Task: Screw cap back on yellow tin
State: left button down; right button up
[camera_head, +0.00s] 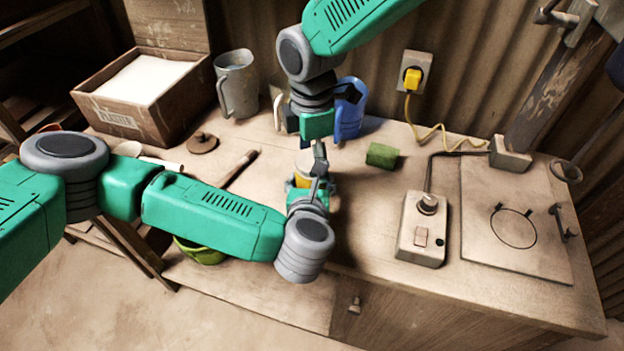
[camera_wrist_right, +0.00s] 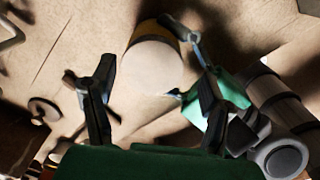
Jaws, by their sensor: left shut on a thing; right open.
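The yellow tin (camera_head: 301,181) stands upright at the worktop's front, mostly hidden by my left gripper. In the right wrist view the tin (camera_wrist_right: 153,66) shows a pale, flat round top and a yellow band. I cannot tell whether that top is the cap. My left gripper (camera_head: 312,181) is shut on the tin from the front. My right gripper (camera_head: 306,139) points down just above the tin. In its wrist view the right gripper (camera_wrist_right: 152,82) is open, one finger on each side of the tin's top, with nothing gripped.
A brown knobbed disc (camera_head: 202,143) and a wooden-handled tool (camera_head: 238,168) lie left. A grey pitcher (camera_head: 237,85), blue jug (camera_head: 350,112) and open box (camera_head: 132,112) stand behind. A green block (camera_head: 382,156), switch box (camera_head: 422,232) and press plate (camera_head: 515,220) are right.

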notch_tip(320, 180, up, 4)
jog(key=shift+f, duration=0.1)
jog(key=shift+f, duration=0.1)
jog(key=shift+c, duration=0.2)
jog(key=shift+s+a+n, duration=0.1)
jog(key=shift+s+n, duration=0.05)
jog(key=shift+n, duration=0.45)
jog(key=n, duration=0.2)
jog(key=r+n, duration=0.1)
jog(key=n, duration=0.1)
jog(key=shift+a+r, duration=0.1)
jog(key=shift+a, duration=0.1)
jog(key=n, duration=0.2)
jog(key=r+n, duration=0.1)
jog(key=shift+w+d+r+n, duration=0.1)
jog(key=shift+w+r+n, duration=0.1)
jog(key=shift+n, duration=0.2)
jog(key=shift+w+d+r+n, duration=0.25)
jog(key=shift+r+n, duration=0.15)
jog(key=shift+n, duration=0.4)
